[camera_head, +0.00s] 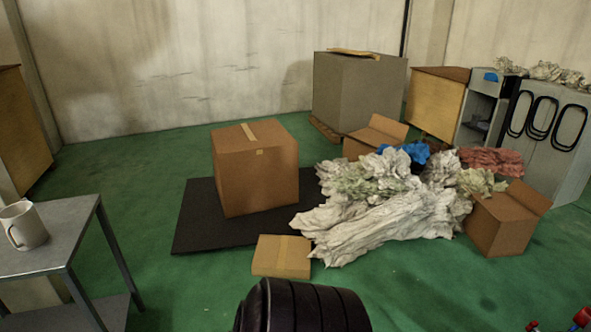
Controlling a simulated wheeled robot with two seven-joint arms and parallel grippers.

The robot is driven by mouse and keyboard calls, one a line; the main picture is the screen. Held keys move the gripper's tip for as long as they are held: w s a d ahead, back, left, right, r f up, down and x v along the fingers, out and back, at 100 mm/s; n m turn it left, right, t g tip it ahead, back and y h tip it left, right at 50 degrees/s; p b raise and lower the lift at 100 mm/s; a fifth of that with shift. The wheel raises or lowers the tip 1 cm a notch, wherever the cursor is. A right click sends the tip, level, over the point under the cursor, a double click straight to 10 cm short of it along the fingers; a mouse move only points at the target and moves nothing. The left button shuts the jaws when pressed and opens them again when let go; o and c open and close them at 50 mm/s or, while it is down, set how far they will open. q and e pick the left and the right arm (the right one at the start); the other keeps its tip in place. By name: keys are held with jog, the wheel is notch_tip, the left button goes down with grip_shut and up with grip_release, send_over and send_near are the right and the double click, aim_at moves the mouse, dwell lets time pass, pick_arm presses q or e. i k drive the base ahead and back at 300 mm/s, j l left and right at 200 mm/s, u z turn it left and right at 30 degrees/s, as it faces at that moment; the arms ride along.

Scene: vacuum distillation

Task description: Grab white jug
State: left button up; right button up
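A white jug (22,227) stands upright on a grey metal table (65,222) at the left edge of the head view. Its handle is on its left side, and the picture's left edge is close to it. Neither of my grippers shows in the view, so nothing is seen touching the jug.
A closed cardboard box (255,175) stands on a black mat (198,213). A flat box (282,257) lies in front. A heap of crumpled white sheets (385,215) and an open box (505,222) fill the right. Green floor (185,290) is clear between table and flat box.

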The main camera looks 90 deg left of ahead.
aim_at(25, 228)
jog(key=u, duration=4.65)
jog(key=i+l+u, duration=0.2)
jog(key=u, duration=0.25)
jog(key=i+l+u, duration=0.25)
jog(key=u, duration=0.15)
jog(key=i, duration=0.05)
